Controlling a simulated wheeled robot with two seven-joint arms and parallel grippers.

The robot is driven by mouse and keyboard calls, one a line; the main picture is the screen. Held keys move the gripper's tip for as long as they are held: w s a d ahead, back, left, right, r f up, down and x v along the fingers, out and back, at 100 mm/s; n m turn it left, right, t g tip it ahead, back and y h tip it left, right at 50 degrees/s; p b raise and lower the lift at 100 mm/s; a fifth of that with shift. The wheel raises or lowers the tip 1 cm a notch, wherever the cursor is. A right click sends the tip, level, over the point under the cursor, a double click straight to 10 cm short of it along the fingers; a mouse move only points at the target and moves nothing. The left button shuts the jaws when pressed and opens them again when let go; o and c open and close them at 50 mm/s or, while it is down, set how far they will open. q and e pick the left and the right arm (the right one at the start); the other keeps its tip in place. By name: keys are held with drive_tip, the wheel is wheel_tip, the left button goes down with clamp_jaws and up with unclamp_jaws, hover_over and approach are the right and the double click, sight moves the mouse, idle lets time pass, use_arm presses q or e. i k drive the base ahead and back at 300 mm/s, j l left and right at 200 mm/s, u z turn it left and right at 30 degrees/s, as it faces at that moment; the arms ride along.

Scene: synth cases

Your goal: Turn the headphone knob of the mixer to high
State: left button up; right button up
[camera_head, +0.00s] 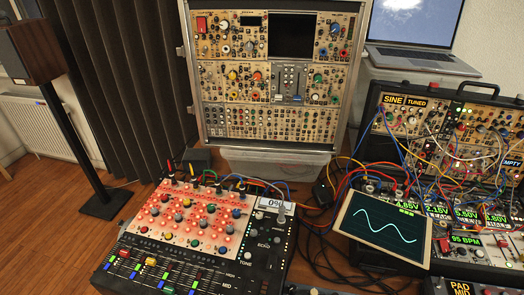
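The mixer (262,262) is a black box at the bottom centre-left. Its left part carries a red-lit panel (182,213) with several coloured knobs, and coloured faders (165,270) run along the front. Its right strip has small knobs with the labels ECHO and TONE. A small display (274,203) at its back right reads 0%, with a grey knob (281,219) just below it. I cannot read a headphone label, so I cannot tell which knob is the headphone one. Neither of my grippers is clearly in view.
A tall modular synth case (272,78) stands behind on a clear bin. Another patched synth case (450,140) and a screen with a sine wave (383,228) are at the right. Cables lie right of the mixer. A speaker stand (75,140) is at the left.

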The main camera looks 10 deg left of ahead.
sight(259, 217)
drive_tip(key=u, duration=0.9)
drive_tip(key=k+l+u, duration=0.2)
drive_tip(key=l+u, duration=0.2)
drive_tip(key=k+l+u, duration=0.2)
drive_tip(key=u, duration=0.25)
drive_tip(key=k+l+u, duration=0.2)
drive_tip(key=u, duration=0.2)
drive_tip(key=k, duration=0.1)
